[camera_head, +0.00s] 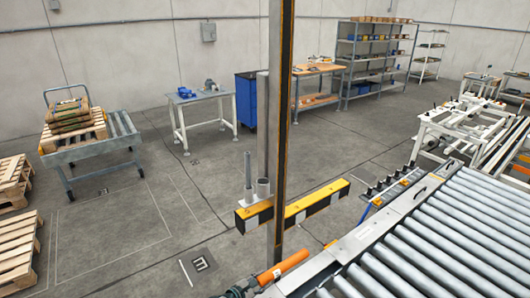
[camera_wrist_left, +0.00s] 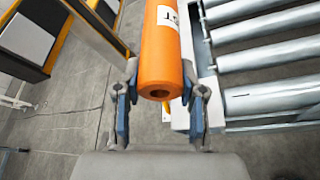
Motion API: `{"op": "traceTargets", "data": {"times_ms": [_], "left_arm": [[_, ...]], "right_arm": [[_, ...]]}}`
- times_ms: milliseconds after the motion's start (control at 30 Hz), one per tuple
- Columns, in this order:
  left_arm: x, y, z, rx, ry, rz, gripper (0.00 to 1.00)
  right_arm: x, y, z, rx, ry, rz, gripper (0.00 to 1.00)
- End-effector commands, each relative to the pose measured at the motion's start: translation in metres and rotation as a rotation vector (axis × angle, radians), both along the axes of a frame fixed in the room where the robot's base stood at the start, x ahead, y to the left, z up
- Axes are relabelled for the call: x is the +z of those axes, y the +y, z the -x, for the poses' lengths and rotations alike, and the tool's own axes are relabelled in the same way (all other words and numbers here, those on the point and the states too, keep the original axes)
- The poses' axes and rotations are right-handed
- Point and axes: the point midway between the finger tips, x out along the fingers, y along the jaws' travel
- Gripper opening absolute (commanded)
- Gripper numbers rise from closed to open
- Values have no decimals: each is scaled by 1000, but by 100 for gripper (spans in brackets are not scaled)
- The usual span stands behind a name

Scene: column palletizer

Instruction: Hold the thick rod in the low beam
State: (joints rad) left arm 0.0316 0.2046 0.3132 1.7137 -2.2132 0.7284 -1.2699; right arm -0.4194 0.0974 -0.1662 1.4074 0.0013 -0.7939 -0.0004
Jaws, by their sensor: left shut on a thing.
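The thick rod (camera_head: 286,266) is an orange cylinder at the bottom middle of the head view, slanting up to the right. In the left wrist view the orange rod (camera_wrist_left: 161,50) shows a white label and a hole in its near end. My left gripper (camera_head: 258,283) is shut on that near end, with one finger on each side. The low beam (camera_head: 310,205), yellow and black, lies level beyond the rod and apart from it. A dark upright post hides part of the beam. My right gripper is not in view.
A grey plate on the beam's left end carries a thin upright rod (camera_head: 248,175) and a short open tube (camera_head: 263,190). The dark post (camera_head: 281,100) stands in front. A roller conveyor (camera_head: 440,235) fills the lower right. Floor to the left is clear up to the pallets (camera_head: 18,250).

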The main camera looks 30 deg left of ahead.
Motion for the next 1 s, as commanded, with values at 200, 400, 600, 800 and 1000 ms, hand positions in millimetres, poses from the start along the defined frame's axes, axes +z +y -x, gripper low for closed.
{"op": "traceTargets", "data": {"times_ms": [200,400,600,800,1000], "left_arm": [[0,11,28,0,0,-2,0],[0,22,52,1,0,-1,0],[-1,32,76,-1,1,-1,0],[-2,42,101,0,1,-1,0],[-2,51,125,0,2,-1,0]], "right_arm": [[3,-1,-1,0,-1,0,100],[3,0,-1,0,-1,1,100],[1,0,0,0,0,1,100],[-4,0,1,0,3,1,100],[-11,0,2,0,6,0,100]]}}
